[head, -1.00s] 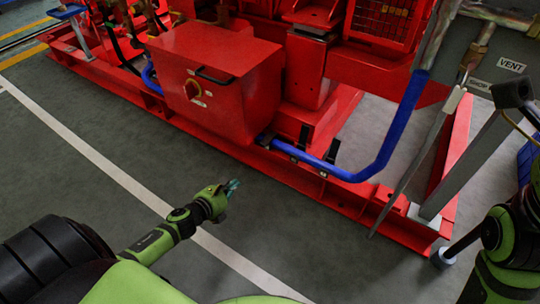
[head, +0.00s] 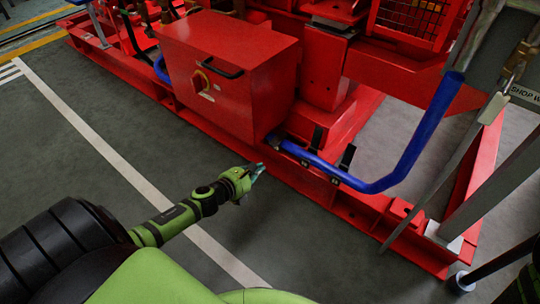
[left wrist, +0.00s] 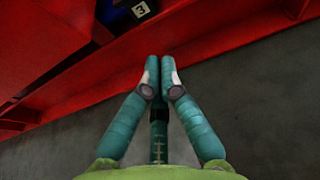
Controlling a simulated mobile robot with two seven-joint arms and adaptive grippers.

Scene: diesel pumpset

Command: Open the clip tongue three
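A blue pipe (head: 372,187) runs along the red base rail, with dark clips on it. Two of them have black tongues standing up, one tongue (head: 316,138) left of the other (head: 347,157). A dark clip (head: 274,138) sits at the pipe's left end, by the red box; its tongue cannot be made out. In the left wrist view a label "3" (left wrist: 140,10) shows on a dark blue part at the top edge, cut off. My left gripper (head: 257,170) is in front of the rail, below that left clip, apart from it. Its teal fingertips (left wrist: 159,72) are together with nothing between them.
The red box (head: 228,75) with a rotary switch and black handle stands above the rail (head: 215,125). Grey floor (head: 120,95) with a white line is clear at left. Slanted grey posts (head: 495,185) stand at right.

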